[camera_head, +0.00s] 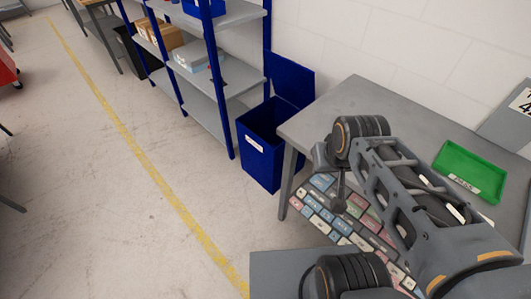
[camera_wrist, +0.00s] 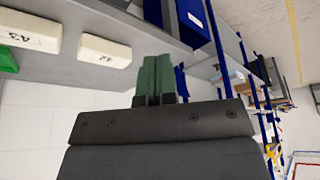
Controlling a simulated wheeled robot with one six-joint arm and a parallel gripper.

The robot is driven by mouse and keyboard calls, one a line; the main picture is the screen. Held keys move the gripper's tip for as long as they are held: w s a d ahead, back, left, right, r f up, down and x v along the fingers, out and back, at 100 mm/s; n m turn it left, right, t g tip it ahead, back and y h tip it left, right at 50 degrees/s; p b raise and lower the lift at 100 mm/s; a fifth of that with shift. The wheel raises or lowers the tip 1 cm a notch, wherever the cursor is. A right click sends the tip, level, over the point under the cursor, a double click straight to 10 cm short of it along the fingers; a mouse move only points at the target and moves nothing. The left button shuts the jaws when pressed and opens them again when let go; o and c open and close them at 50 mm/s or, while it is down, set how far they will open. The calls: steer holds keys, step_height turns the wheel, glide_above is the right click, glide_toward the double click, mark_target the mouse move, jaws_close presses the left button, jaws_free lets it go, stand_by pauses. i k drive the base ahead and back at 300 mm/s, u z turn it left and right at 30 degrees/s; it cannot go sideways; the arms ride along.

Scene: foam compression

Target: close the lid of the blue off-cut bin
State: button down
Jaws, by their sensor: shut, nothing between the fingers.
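The blue off-cut bin (camera_head: 262,150) stands on the floor in the head view, left of the grey table and beside the shelf rack. Its lid (camera_head: 290,78) is open, standing up at the back, and the dark inside shows. In the wrist view, a blue box with a white label (camera_wrist: 193,22) appears to be the same bin, seen at a turned angle. My gripper (camera_wrist: 157,60) shows its green fingers side by side, shut and empty, apart from the bin. In the head view my arm is over the table, right of the bin; the fingertips are hard to make out there.
The grey table (camera_head: 350,95) stands close to the bin's right, with a green tray (camera_head: 470,170) on it. The shelf rack (camera_head: 217,90) with blue posts is at the bin's left. Pale numbered blocks (camera_wrist: 105,48) show in the wrist view. Floor (camera_head: 190,190) before the bin is clear.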

mark_target(294, 83)
steer(key=u, duration=0.45)
steer(key=k, duration=1.15)
steer(key=u, duration=0.85)
steer(key=i, duration=2.8)
steer(key=z, duration=0.95)
steer(key=i, duration=1.05)
steer(key=z, duration=1.55)
steer(key=i, duration=0.6)
steer(key=z, duration=0.4)
